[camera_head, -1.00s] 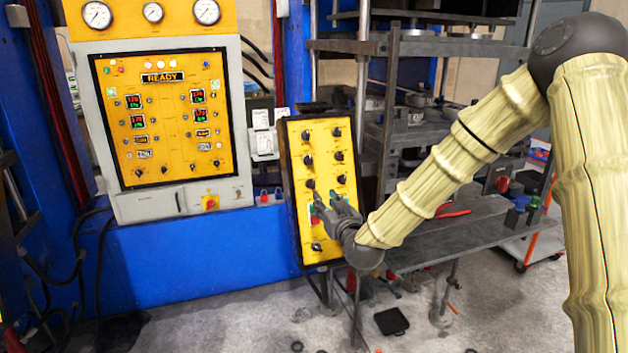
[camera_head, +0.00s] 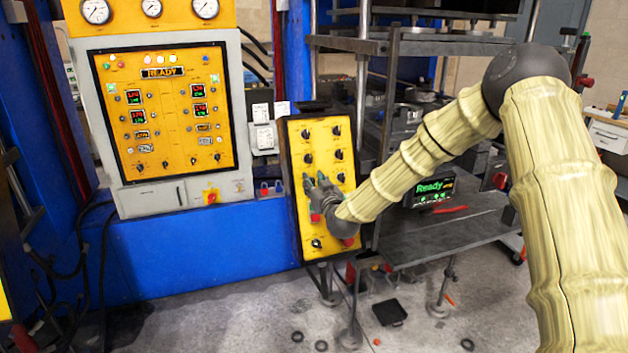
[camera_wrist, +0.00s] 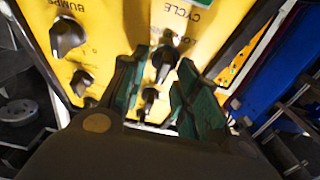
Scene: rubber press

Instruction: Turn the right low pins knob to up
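A yellow control panel (camera_head: 323,160) with black knobs in two columns faces me, left of my arm. My gripper (camera_head: 314,177) is at the lower-left knobs of this panel, partly covering them. In the wrist view, my gripper (camera_wrist: 164,60) is open, with its green-padded fingers apart. A black knob (camera_wrist: 163,66) lies between the fingertips in that picture, under a partly covered label starting with "LO". I cannot tell whether the fingers touch it. Another small black knob (camera_wrist: 150,96) shows nearer the palm. The knob's exact setting is unclear.
A larger black knob (camera_wrist: 66,36) labelled "BUMPS" is to the left. The press cabinet (camera_head: 165,115) reads READY. A metal bench (camera_head: 440,232) with a small Ready display (camera_head: 430,190) stands right of the panel, below my forearm.

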